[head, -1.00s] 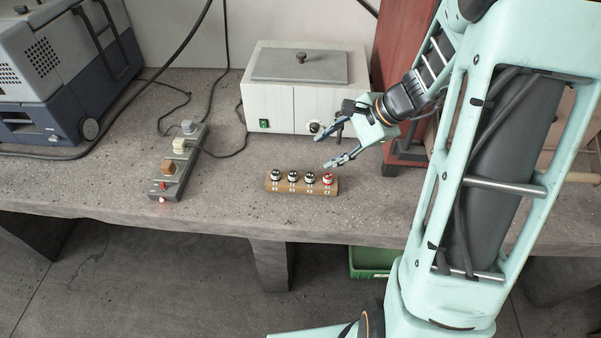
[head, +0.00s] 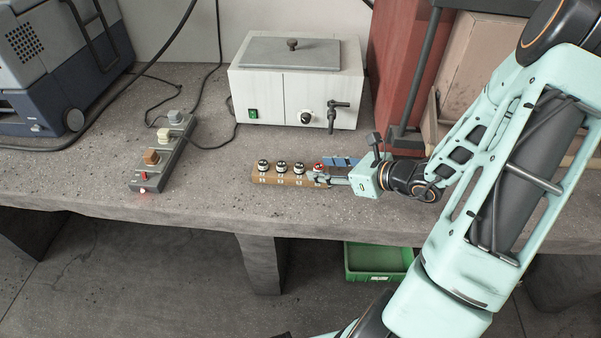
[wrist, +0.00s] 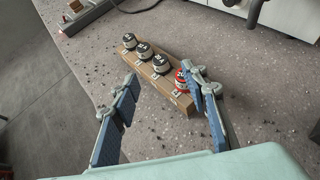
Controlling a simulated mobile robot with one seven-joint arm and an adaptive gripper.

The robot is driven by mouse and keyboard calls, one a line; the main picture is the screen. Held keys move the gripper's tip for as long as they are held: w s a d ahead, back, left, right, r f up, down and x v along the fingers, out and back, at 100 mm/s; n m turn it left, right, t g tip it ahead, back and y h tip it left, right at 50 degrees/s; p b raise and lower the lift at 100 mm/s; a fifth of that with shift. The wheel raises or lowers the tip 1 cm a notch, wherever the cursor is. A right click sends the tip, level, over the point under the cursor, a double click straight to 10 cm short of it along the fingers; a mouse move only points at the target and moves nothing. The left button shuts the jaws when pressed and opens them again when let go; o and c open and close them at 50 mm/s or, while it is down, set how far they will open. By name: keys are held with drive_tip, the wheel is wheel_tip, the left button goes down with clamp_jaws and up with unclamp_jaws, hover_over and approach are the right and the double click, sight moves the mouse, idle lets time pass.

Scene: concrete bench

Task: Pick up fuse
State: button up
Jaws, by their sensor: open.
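A wooden block (head: 290,181) on the bench holds a row of small round fuses. Three are black and white, such as the leftmost fuse (head: 263,165). The rightmost fuse is red and white (head: 319,167); it also shows in the wrist view (wrist: 181,82). My gripper (head: 328,172) is open at the block's right end, its fingertips beside the red fuse. In the wrist view, the gripper's blue-padded fingers (wrist: 163,80) are apart, with the right finger close to the red fuse. I cannot tell whether it touches. Nothing is held.
A white bath with a grey lid and a tap (head: 296,88) stands behind the block. A grey power strip (head: 165,155) lies to the left. A red cabinet (head: 400,65) stands behind my arm. A green crate (head: 375,262) is below the bench edge. Bench between strip and block is clear.

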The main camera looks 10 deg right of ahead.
sight(299, 165)
drive_tip(key=b+x, duration=0.1)
drive_tip(key=x, duration=0.7)
drive_tip(key=shift+r, duration=0.1)
drive_tip(key=c, duration=1.1)
drive_tip(key=shift+r, duration=0.1)
